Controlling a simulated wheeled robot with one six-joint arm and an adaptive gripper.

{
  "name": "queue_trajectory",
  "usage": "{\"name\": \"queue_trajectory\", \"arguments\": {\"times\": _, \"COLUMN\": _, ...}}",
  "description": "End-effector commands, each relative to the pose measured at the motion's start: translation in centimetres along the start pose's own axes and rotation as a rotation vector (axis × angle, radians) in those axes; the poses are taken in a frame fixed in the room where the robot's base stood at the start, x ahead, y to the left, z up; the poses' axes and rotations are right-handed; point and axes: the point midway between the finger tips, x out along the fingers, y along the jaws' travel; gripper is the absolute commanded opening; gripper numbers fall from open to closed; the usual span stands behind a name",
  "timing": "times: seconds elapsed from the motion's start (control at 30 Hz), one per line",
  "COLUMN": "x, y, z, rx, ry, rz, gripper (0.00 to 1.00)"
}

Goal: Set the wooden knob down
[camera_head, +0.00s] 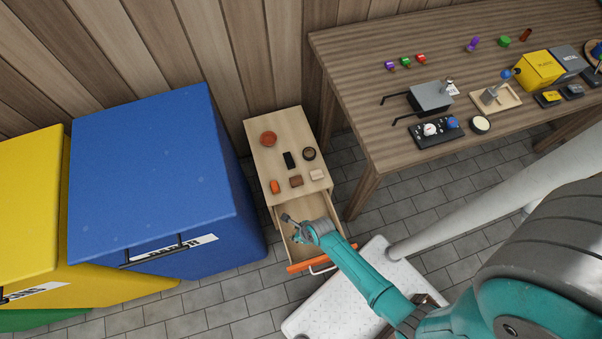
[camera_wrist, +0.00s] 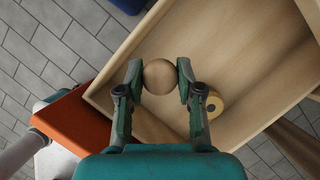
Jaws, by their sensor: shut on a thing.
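The wooden knob (camera_wrist: 160,76) is a round brown ball in the wrist view, held between the two fingertips of my gripper (camera_wrist: 158,84). My gripper is shut on it. In the head view my gripper (camera_head: 296,226) is over the open drawer (camera_head: 312,207) of the small wooden cabinet. The knob is too small to make out clearly there. In the wrist view the knob appears over the drawer's pale floor (camera_wrist: 215,60); I cannot tell whether it touches the floor.
A pale yellow roll (camera_wrist: 214,104) lies in the drawer beside my right finger. The drawer has an orange front (camera_wrist: 75,125). Several small items lie on the cabinet top (camera_head: 270,122). A blue bin (camera_head: 150,160) stands left; a workbench (camera_head: 380,120) stands right.

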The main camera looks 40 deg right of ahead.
Motion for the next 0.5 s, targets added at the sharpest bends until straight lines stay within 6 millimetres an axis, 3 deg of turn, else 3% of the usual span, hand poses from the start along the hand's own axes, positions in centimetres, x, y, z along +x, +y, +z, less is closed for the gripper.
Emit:
{"name": "queue_trajectory", "arguments": {"times": 0.3, "x": 4.1, "y": 0.1, "z": -1.9, "rx": 0.004, "ry": 0.0, "rz": 0.0, "gripper": 0.18}}
{"name": "queue_trajectory", "arguments": {"times": 0.5, "x": 5.4, "y": 0.1, "z": -2.5, "rx": 0.002, "ry": -0.001, "rz": 0.0, "gripper": 0.18}}
